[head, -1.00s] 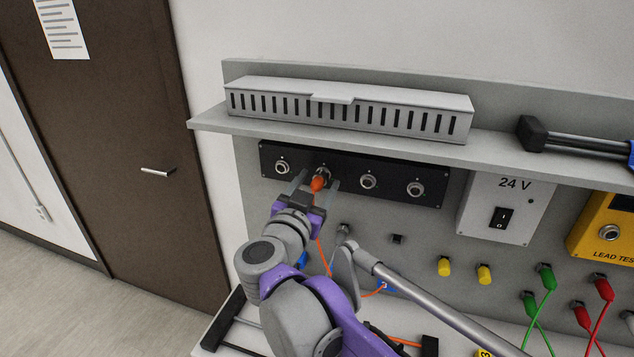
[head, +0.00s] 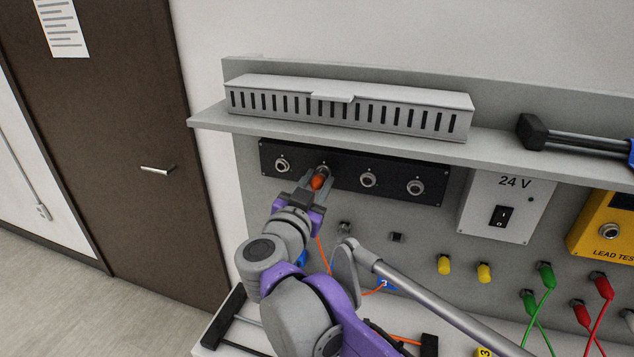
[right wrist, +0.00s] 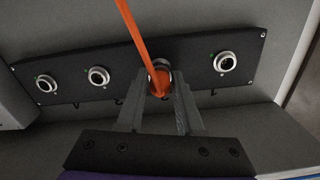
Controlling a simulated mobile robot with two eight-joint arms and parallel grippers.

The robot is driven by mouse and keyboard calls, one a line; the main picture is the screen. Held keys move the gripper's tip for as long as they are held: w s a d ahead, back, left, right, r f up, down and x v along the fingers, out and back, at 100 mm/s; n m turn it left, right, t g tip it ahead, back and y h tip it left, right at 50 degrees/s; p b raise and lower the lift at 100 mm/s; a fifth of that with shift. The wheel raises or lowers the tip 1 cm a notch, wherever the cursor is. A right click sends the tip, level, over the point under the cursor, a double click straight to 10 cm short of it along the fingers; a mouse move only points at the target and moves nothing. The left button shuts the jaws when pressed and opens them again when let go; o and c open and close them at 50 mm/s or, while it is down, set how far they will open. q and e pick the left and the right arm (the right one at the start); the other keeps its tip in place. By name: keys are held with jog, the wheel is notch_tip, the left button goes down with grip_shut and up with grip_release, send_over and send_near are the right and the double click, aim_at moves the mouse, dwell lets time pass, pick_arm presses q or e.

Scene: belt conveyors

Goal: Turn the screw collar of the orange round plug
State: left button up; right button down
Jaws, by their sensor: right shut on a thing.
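The orange round plug (head: 318,182) sits at the second socket from the left on the black socket panel (head: 345,180) in the head view. Its orange cable hangs down from it. My right gripper (head: 316,184) is shut on the plug, one finger on each side. In the right wrist view the plug (right wrist: 160,88) shows between the gripper's fingers (right wrist: 160,95), with a metal ring around it at the panel and the cable running up across the picture. Whether the ring is the collar or the socket rim is hard to tell. My left gripper is not in view.
Free round sockets (head: 368,180) sit to both sides of the plug. A grey shelf with a slotted cable duct (head: 350,108) juts out above the panel. A 24 V box (head: 505,208) and an orange tester (head: 608,225) stand to the right. Coloured leads hang below.

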jog(key=shift+m, duration=0.3)
jog(key=m, duration=0.5)
jog(key=m+p, duration=0.1)
jog(key=m, duration=0.5)
jog(key=shift+m, duration=0.3)
jog(key=m, duration=0.5)
jog(key=shift+p, duration=0.35)
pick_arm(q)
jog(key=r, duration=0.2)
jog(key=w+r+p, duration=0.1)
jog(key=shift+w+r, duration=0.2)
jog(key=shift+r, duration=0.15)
pick_arm(e)
jog(key=m, duration=0.6)
jog(key=shift+f+m, duration=0.1)
jog(key=shift+m, duration=0.2)
jog(key=c, duration=0.5)
grip_release()
